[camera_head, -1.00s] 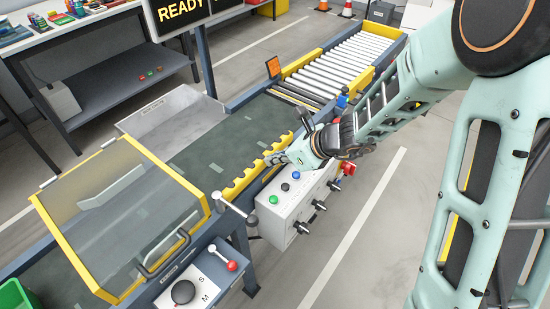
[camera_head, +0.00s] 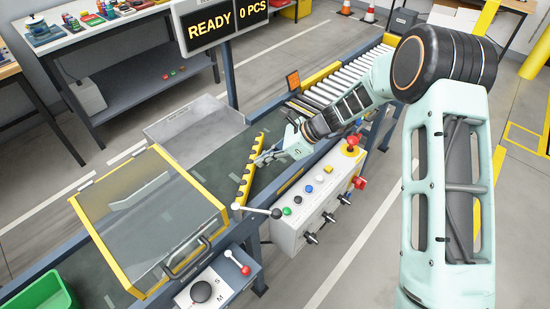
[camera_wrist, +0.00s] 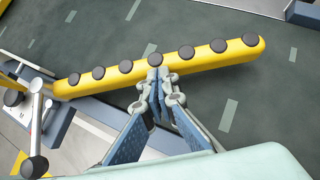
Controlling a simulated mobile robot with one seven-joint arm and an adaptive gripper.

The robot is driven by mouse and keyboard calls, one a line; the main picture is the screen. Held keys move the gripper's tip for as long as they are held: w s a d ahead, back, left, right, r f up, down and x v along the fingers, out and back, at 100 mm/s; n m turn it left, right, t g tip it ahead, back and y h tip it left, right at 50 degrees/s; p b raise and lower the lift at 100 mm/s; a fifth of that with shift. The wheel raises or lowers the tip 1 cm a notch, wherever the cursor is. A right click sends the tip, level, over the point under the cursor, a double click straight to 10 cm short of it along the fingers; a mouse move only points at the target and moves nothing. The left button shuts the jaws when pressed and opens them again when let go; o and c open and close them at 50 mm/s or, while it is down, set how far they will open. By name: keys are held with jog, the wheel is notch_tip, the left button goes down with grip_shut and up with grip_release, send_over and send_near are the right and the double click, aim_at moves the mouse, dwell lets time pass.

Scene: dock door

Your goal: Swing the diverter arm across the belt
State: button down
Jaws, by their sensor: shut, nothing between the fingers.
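The diverter arm is a yellow bar with several black rollers along it (camera_head: 247,175). It stands out over the dark belt (camera_head: 215,165) at an angle, its near end by the belt's near edge. It also crosses the wrist view (camera_wrist: 205,58). My gripper (camera_head: 262,157) is shut and empty. It is at the right side of the bar in the head view. In the wrist view its fingertips (camera_wrist: 158,76) meet the bar's lower edge near the middle; touching seems likely, but a small gap cannot be ruled out.
A control box with buttons and knobs (camera_head: 305,222) stands below my forearm. A clear yellow-framed guard (camera_head: 150,220) covers the belt at left. A metal side chute (camera_head: 185,128) lies beyond the belt.

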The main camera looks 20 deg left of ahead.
aim_at(252, 160)
jog(key=a+n+g, duration=0.1)
jog(key=a, duration=0.2)
jog(key=shift+s+n, duration=0.1)
jog(key=shift+n, duration=0.2)
jog(key=shift+s+a, duration=0.15)
jog(key=shift+a, duration=0.6)
jog(key=shift+d, duration=0.4)
jog(key=d, duration=0.1)
jog(key=w+d, duration=0.1)
jog(key=shift+w+d, duration=0.3)
jog(key=shift+d, duration=0.1)
jog(key=v, duration=1)
jog(key=shift+w+b, duration=0.4)
jog(key=shift+b, duration=0.05)
jog(key=shift+a+r, duration=0.1)
jog(key=shift+a, duration=0.05)
